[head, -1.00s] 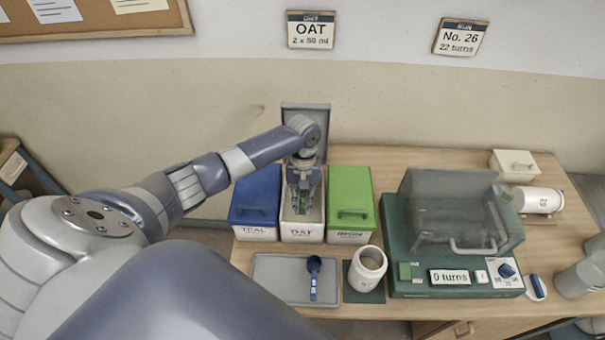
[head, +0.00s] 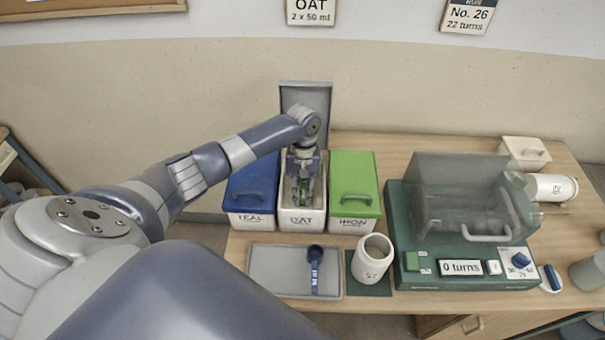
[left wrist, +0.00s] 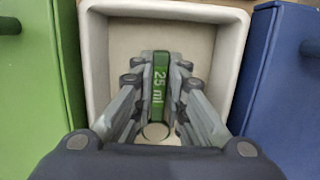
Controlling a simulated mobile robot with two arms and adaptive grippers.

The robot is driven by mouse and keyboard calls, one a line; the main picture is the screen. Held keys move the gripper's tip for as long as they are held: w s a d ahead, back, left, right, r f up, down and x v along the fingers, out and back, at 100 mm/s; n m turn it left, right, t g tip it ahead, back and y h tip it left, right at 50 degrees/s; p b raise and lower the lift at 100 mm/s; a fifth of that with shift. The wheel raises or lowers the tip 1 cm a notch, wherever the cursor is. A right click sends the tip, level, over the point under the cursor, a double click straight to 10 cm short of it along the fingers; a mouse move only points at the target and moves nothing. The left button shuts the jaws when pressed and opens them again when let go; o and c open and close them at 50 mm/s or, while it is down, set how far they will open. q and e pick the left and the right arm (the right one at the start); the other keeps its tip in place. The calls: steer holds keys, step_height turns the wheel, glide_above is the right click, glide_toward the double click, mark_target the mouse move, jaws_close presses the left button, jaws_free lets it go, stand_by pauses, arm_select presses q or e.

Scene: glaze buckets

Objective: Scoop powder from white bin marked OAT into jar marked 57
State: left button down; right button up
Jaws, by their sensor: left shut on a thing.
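The white bin marked OAT (head: 302,222) stands open, its grey lid raised behind it. It also shows in the left wrist view (left wrist: 96,60), with pale powder (left wrist: 190,40) inside. My left gripper (head: 304,188) reaches down into this bin. It is shut on a green scoop (left wrist: 160,85) whose handle reads 25 ml. The scoop's round end is partly hidden by the gripper, and whether it holds powder is unclear. The white jar (head: 373,262), with a small label that looks like 57, stands upright and open on a dark mat. My right gripper is not in view.
A blue bin marked TEAL (head: 250,190) and a green-lidded bin (head: 353,185) flank the OAT bin, both closed. A blue scoop (head: 315,265) lies on a grey tray (head: 265,260). A green machine (head: 405,240) stands right. A wall sign (head: 311,10) reads OAT 2 x 50 ml.

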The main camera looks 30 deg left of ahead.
mark_target(303, 195)
arm_select(q)
steer(key=shift+w+a+f+b, duration=0.2)
steer(key=shift+w+a+b, duration=0.25)
steer(key=shift+b, duration=0.55)
steer(key=shift+w+a+f+b, duration=0.2)
steer(key=shift+w+b, duration=0.45)
steer(key=shift+b, duration=0.35)
steer(key=shift+r, duration=0.2)
steer(key=shift+a+r+t+y+p, duration=0.1)
steer(key=shift+r+t+y+p, duration=0.2)
steer(key=shift+p, duration=0.95)
steer(key=shift+w+p, duration=0.1)
steer(key=shift+p, duration=0.2)
steer(key=r+p, duration=0.2)
steer(key=p, duration=0.1)
steer(key=s+r+p, duration=0.1)
steer(key=r+p, duration=0.2)
steer(key=s+d+r+p, duration=0.1)
steer(key=r+p, duration=0.2)
steer(key=shift+d+r, duration=0.1)
steer(key=shift+r, duration=0.15)
steer(key=shift+t+y, duration=0.3)
steer(key=shift+t, duration=0.3)
steer(key=shift+s+d+r, duration=0.6)
steer(key=shift+s+r, duration=0.35)
steer(key=shift+s+d+r, duration=0.6)
steer(key=shift+s+r, duration=0.3)
steer(key=shift+s, duration=0.05)
